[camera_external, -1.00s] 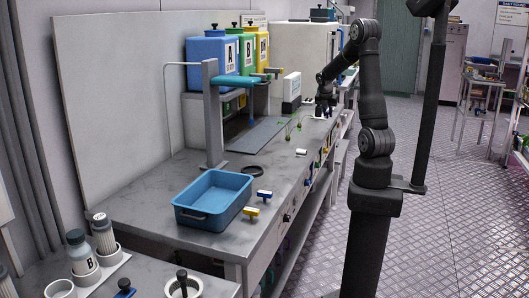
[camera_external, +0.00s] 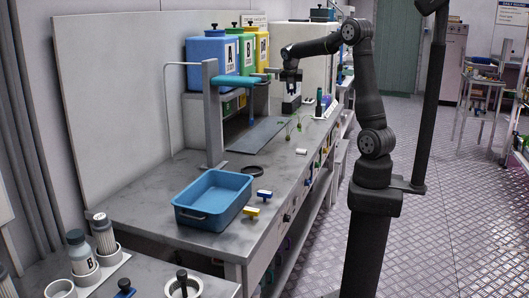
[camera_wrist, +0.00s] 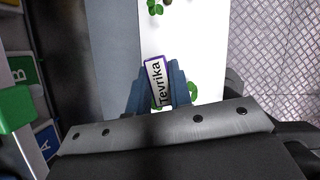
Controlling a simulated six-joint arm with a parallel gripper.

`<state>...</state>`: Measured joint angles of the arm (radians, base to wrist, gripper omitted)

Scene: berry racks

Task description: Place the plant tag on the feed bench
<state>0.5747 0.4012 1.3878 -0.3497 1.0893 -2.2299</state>
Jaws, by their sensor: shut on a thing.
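My gripper (camera_external: 292,88) is shut on the plant tag (camera_wrist: 157,80), a white tag with a purple edge and the word "Tevrika". In the wrist view the tag sits between the two blue-grey fingertips (camera_wrist: 158,94). The tag is too small to make out in the external view. The feed bench (camera_external: 285,178) is the long grey worktop along the wall. My gripper hangs above its far part, in front of a white box.
A blue tray (camera_external: 212,198) stands on the bench's near part. Blue, green and yellow tanks (camera_external: 208,52) stand on a rack behind. A dark upright bottle (camera_external: 319,103) and small green plants (camera_external: 290,128) are on the far part.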

